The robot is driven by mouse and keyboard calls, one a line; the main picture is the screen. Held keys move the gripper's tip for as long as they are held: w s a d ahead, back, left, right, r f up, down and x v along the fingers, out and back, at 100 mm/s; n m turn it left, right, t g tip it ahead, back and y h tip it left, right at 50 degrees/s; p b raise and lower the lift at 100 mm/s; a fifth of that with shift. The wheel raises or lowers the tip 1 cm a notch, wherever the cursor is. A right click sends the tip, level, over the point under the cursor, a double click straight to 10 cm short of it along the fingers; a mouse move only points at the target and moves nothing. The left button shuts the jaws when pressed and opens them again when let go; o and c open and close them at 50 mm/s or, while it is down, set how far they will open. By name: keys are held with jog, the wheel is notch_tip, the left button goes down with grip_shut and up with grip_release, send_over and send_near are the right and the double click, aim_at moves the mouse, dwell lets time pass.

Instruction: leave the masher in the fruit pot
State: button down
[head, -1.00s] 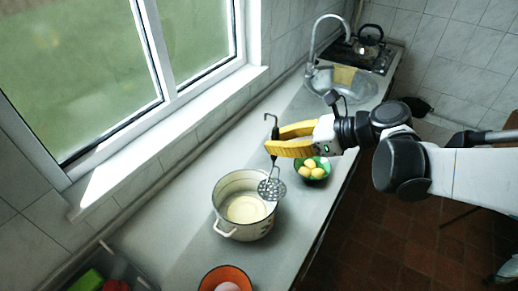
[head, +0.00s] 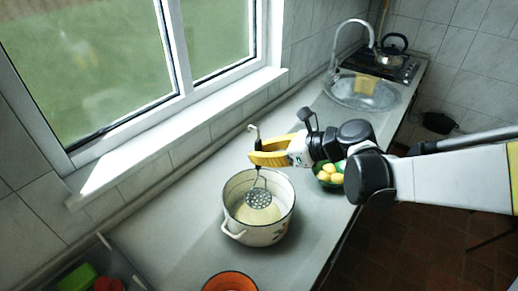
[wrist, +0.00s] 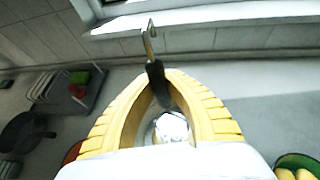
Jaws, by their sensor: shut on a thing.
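My gripper (head: 256,157) is shut on the masher's handle, with its yellow fingers on both sides of it. The masher hangs roughly upright, its round perforated head (head: 259,199) showing within the outline of the white enamel pot's opening. I cannot tell whether the head is above the rim or below it. The pot (head: 262,236) has two handles and a pale inside; no fruit can be made out in it. In the wrist view the masher's hooked handle (wrist: 151,45) rises between the fingers (wrist: 160,80), and the fingers hide most of the pot.
A green bowl of yellow fruit (head: 330,174) stands right of the pot, close under my arm. An orange bowl (head: 230,282) is at the front. A rack with green and red things (head: 78,278) is at lower left. The window sill (head: 180,135) runs behind.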

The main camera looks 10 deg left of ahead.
aim_at(259, 178)
notch_tip(259, 178, down, 10)
jog(key=b, duration=0.7)
jog(key=shift+r, duration=0.1)
jog(key=c, duration=1.4)
grip_release()
jog(key=v, duration=1.2)
jog(key=s+d+f+n+t+h, duration=0.1)
jog(key=s+d+f+n+h, duration=0.1)
jog(key=s+d+n+h, duration=0.4)
jog(key=s+d+f+n+t+h, duration=0.2)
jog(key=s+d+n+h, duration=0.3)
jog(key=n, duration=1.1)
jog(key=s+d, duration=0.2)
jog(key=d, duration=0.2)
jog(key=shift+s+d+f+h, duration=0.3)
jog(key=shift+h, duration=0.1)
